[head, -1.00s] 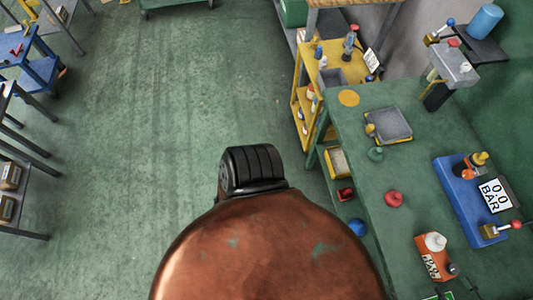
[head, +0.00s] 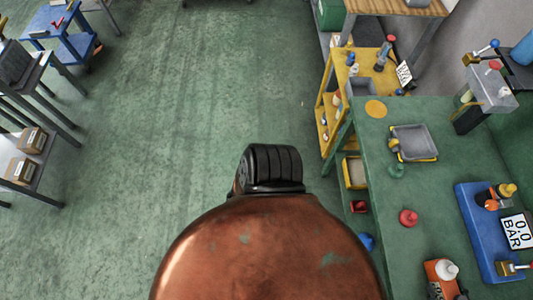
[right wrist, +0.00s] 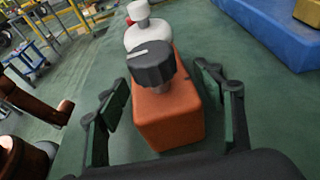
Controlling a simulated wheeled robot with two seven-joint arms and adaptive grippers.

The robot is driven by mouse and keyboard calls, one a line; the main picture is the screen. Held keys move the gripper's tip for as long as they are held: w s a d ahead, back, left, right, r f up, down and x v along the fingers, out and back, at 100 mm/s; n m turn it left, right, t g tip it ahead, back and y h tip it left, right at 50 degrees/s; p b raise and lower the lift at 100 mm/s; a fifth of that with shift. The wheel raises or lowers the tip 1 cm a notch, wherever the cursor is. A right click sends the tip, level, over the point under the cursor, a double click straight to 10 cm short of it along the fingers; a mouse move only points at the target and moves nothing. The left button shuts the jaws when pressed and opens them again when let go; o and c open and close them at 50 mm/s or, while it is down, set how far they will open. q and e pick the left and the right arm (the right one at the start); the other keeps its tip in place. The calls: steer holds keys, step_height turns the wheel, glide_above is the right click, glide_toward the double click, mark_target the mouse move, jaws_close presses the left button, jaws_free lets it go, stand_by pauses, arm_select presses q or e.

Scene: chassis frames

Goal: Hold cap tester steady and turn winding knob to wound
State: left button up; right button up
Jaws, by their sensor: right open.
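The cap tester (head: 437,281) is an orange box with a white domed top, at the lower right of the head view on the green bench; the frame's bottom edge cuts it off. In the right wrist view the cap tester (right wrist: 168,118) stands between the fingers of my right gripper (right wrist: 164,88). That gripper is open, with a gap on both sides of the box. The black winding knob (right wrist: 151,64) faces the wrist camera and has a white pointer line running across it. My left gripper is not in view.
The green bench (head: 455,150) also holds a red knob-like piece (head: 408,217), a grey tray (head: 413,141) and a blue gauge stand (head: 478,215) reading 0.0 BAR, right of the tester. A yellow shelf cart (head: 333,95) stands behind.

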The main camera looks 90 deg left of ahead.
steer(key=shift+a+f, duration=0.2)
steer(key=shift+a, duration=0.15)
steer(key=shift+c, duration=0.7)
